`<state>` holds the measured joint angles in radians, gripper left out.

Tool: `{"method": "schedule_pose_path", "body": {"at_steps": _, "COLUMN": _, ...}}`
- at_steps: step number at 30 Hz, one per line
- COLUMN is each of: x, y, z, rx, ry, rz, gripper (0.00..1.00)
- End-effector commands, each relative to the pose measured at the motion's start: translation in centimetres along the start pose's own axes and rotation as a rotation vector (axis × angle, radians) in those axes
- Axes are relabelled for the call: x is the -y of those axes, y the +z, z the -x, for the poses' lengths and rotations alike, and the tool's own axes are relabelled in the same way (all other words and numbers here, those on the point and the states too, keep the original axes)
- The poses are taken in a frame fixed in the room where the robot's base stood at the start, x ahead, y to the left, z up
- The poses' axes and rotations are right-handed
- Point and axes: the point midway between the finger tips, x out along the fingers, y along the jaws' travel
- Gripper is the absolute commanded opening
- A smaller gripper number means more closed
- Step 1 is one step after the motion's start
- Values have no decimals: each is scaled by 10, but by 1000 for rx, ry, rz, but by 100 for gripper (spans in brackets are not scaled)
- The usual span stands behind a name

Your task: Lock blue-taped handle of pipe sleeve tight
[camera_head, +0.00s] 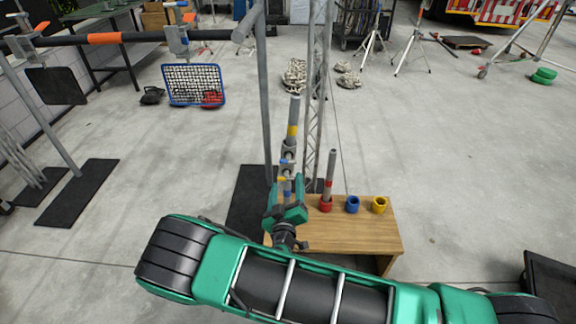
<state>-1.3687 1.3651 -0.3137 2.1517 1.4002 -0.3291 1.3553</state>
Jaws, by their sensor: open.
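A grey upright pipe (294,112) with a yellow band stands beyond my arm, in the middle of the view. Lower on it are grey sleeve fittings (286,168) with small blue and yellow taped parts. A blue-taped part (287,186) shows just above my gripper (286,194). My gripper is open, in front of the lower end of the pipe. Its green body hides what lies behind it. I cannot tell whether the fingers touch the blue-taped handle or stand around it.
A wooden bench (355,232) right of my gripper holds a red ring with an upright pipe (331,175), a blue ring (352,204) and a yellow ring (379,204). A metal post (265,110) and a lattice truss (318,90) stand close behind. Open floor lies right.

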Motion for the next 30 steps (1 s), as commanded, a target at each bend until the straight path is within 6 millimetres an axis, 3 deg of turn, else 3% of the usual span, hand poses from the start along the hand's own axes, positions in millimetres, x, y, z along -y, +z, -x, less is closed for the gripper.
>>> {"method": "schedule_pose_path", "body": {"at_steps": 6, "x": -2, "y": -4, "z": 0, "rx": 11, "ry": 2, "rz": -421, "gripper": 66}}
{"method": "schedule_pose_path", "body": {"at_steps": 12, "x": -3, "y": -6, "z": 0, "rx": 16, "ry": 4, "rz": -640, "gripper": 66}}
{"method": "schedule_pose_path", "body": {"at_steps": 20, "x": -4, "y": -5, "z": -15, "rx": 18, "ry": 7, "rz": -685, "gripper": 66}}
{"method": "schedule_pose_path", "body": {"at_steps": 30, "x": -4, "y": -4, "z": -73, "rx": 17, "ry": 7, "rz": -684, "gripper": 66}}
